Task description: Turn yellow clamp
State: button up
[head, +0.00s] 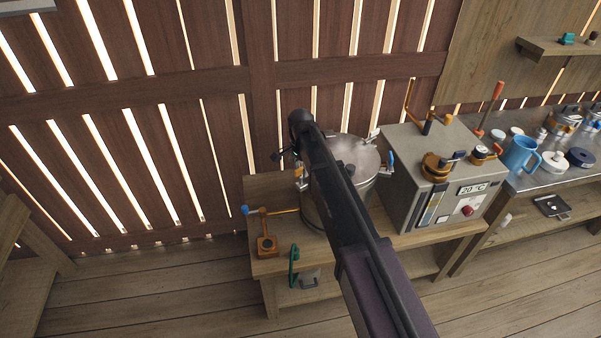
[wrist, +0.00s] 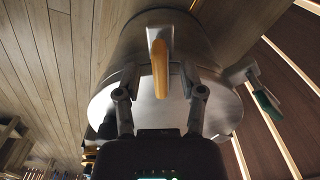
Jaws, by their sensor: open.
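The yellow clamp (wrist: 160,62) shows in the wrist view as an upright yellow handle on a metal bracket at the side of a large steel pot (wrist: 137,27). My gripper (wrist: 160,78) is open, with one finger on each side of the yellow handle; I see a gap on both sides and cannot tell the depth. In the head view the pot's lid (head: 350,153) shows partly behind my arm. I cannot clearly make out the gripper's fingers there. A green-handled clamp (wrist: 267,102) is on the pot's right in the wrist view. A blue-handled clamp (head: 390,162) shows in the head view.
The pot stands on a wooden bench (head: 262,188) against a slatted wall. A grey control box (head: 437,190) with a display and levers is close on its right. An orange-and-blue lever fixture (head: 266,243) is at the bench's left. A blue mug (head: 519,155) is farther right.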

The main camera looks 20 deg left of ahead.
jog(key=shift+f, duration=0.15)
grip_shut()
jog(key=shift+n, duration=0.3)
dwell(0.3)
jog(key=n, duration=1.4)
jog(key=shift+n, duration=0.4)
jog(key=n, duration=0.4)
jog(key=shift+s+n, duration=0.1)
jog(key=shift+n, duration=0.3)
